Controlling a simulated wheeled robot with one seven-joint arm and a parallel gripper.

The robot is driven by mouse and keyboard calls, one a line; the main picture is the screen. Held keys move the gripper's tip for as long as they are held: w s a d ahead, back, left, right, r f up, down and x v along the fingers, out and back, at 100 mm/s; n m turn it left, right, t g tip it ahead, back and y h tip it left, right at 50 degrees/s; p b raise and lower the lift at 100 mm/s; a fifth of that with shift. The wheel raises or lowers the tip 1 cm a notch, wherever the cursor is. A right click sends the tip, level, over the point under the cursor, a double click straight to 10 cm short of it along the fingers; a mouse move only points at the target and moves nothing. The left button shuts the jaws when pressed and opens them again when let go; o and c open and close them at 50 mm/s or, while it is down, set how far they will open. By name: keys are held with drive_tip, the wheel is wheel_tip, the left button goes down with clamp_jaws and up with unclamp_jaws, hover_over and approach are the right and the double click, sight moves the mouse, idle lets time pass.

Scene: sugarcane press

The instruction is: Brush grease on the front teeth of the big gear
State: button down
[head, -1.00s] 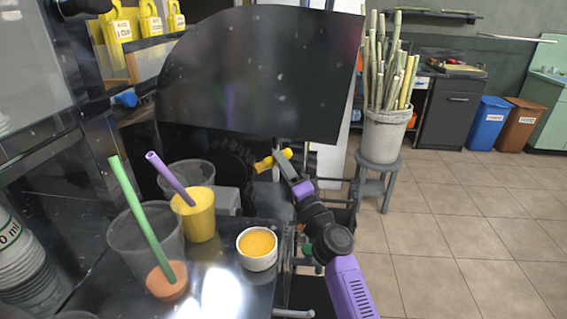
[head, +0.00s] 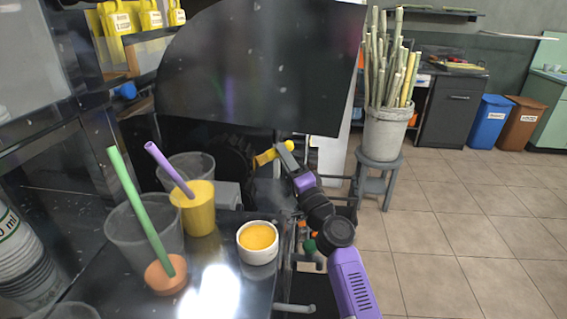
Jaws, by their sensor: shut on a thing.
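The big gear (head: 232,158) is a dark toothed wheel in shadow under a large black guard, left of my gripper. My gripper (head: 285,152) is shut on a yellow-handled brush (head: 266,157). The brush points left toward the gear's right edge. Its bristle end is dark and small, so I cannot tell whether it touches the teeth. A white bowl of orange-yellow grease (head: 258,242) stands on the dark metal counter, below and left of my gripper.
The black guard (head: 262,70) hangs just above my gripper. On the counter (head: 215,285) stand a yellow cup (head: 197,210), clear cups and a green straw (head: 140,210). A bucket of canes (head: 386,135) stands on a grey stool (head: 375,178) at right. The tiled floor is clear.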

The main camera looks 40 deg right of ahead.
drive_tip(key=shift+w+d+b, duration=0.85)
drive_tip(key=shift+w+d, duration=0.15)
drive_tip(key=shift+d, duration=0.25)
drive_tip(key=shift+a, duration=0.1)
drive_tip(key=shift+s+a+p, duration=0.1)
drive_tip(key=shift+s+a, duration=0.5)
drive_tip(key=shift+a, duration=0.2)
drive_tip(key=shift+s+a+p, duration=0.15)
drive_tip(key=shift+s+a, duration=0.4)
drive_tip(key=shift+a, duration=0.3)
drive_tip(key=shift+s+a+p, duration=0.1)
drive_tip(key=shift+s+a, duration=0.5)
drive_tip(key=shift+a, duration=0.2)
drive_tip(key=s+d+b, duration=0.1)
drive_tip(key=s+d, duration=0.2)
drive_tip(key=s, duration=0.1)
drive_tip(key=shift+s+d, duration=0.4)
drive_tip(key=shift+s, duration=0.1)
drive_tip(key=shift+s+d+b, duration=0.3)
drive_tip(key=shift+s+d, duration=0.6)
drive_tip(key=shift+s, duration=0.2)
